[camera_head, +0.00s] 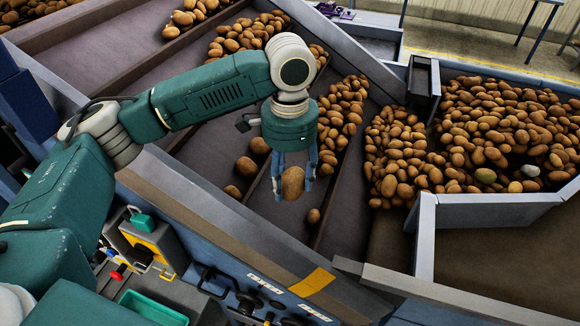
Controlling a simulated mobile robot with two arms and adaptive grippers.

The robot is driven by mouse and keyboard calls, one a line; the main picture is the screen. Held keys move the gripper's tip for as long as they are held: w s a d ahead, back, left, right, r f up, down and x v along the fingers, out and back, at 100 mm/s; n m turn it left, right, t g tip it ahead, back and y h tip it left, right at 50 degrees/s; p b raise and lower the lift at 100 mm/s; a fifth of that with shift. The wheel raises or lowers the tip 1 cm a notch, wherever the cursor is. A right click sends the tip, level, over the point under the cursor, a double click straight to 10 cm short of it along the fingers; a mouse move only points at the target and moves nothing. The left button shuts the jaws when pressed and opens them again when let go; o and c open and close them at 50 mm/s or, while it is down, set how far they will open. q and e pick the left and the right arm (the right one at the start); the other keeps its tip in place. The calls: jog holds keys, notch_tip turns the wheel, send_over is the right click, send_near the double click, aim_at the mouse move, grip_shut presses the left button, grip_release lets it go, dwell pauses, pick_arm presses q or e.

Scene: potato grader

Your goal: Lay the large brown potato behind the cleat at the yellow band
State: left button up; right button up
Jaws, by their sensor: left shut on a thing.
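My left gripper (293,182) points down over the cleated belt and is shut on a large brown potato (292,185). The potato hangs between the two fingers, seemingly above the belt; its exact height is hard to tell. The yellow band (314,281) is painted on the conveyor's near side rail, below and right of the gripper. My right gripper is not in view.
Loose potatoes (247,167) lie on the belt left of the gripper, and a small one (314,215) lies just right of it. Heaps (340,115) cover the belt farther up. A walled bin (480,198) full of potatoes stands right. A control panel (262,285) is below the rail.

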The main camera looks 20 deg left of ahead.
pick_arm(q)
notch_tip(320, 180, down, 4)
jog(key=shift+w+f, duration=0.15)
notch_tip(320, 180, down, 11)
jog(key=b, duration=0.2)
jog(key=shift+b, duration=0.4)
jog(key=shift+f, duration=0.9)
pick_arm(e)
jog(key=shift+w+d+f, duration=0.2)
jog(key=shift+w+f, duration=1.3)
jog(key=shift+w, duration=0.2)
pick_arm(q)
jog(key=o, duration=1.4)
jog(key=shift+c, duration=0.2)
jog(key=shift+w, duration=0.1)
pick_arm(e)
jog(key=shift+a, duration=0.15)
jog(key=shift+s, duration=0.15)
